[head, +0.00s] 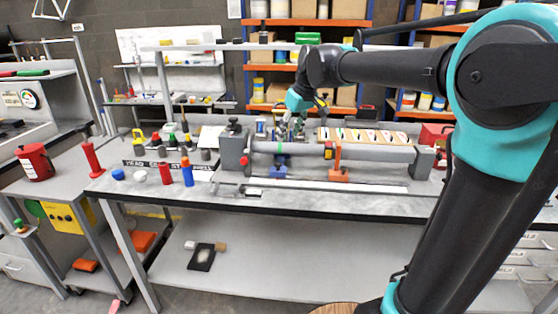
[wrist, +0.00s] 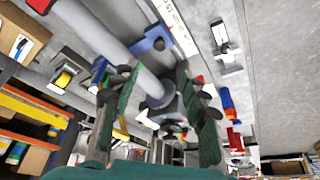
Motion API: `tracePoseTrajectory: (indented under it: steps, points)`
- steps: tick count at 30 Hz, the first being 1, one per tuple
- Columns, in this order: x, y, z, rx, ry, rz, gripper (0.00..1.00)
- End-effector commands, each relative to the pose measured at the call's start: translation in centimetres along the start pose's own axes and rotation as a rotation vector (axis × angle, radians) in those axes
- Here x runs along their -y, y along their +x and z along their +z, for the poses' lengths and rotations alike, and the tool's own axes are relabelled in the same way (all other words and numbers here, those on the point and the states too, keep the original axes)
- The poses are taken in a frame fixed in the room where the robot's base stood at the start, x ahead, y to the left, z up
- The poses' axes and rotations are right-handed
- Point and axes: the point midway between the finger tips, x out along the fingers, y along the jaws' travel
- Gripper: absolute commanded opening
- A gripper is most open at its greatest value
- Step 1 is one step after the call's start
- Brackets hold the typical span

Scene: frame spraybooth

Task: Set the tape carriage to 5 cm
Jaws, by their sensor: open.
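A long grey tube (head: 300,149) lies level in a bench fixture between dark end blocks. A blue support (head: 278,162) and an orange support (head: 338,168) sit along it. A pale scale strip (head: 340,185) runs along the bench in front, with a small grey-and-white block (head: 252,191) near its left end; this may be the tape carriage, but I cannot read any marks. My gripper (head: 297,128) is above and behind the tube's left half. In the wrist view my gripper (wrist: 158,112) has its green fingers spread, with the tube (wrist: 105,35) and blue support (wrist: 150,42) beyond, and nothing held.
A red can (head: 36,162) stands on the left bench. The front bench strip (head: 330,206) is clear.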

Motion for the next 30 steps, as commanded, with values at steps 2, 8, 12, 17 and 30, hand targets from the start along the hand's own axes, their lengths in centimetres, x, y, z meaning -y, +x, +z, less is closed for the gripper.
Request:
tracePoseTrajectory:
  steps: [2,8,12,17,30]
  points:
    - [0.0,1.7,0.0,0.000,-0.001,0.000,0.44]
    - [0.0,5.7,0.0,0.000,-0.001,0.000,0.44]
    - [0.0,8.5,0.0,0.000,0.000,0.000,0.44]
    - [0.0,11.2,0.0,0.000,0.000,0.000,0.44]
    - [0.0,13.9,0.0,0.000,0.000,0.000,0.44]
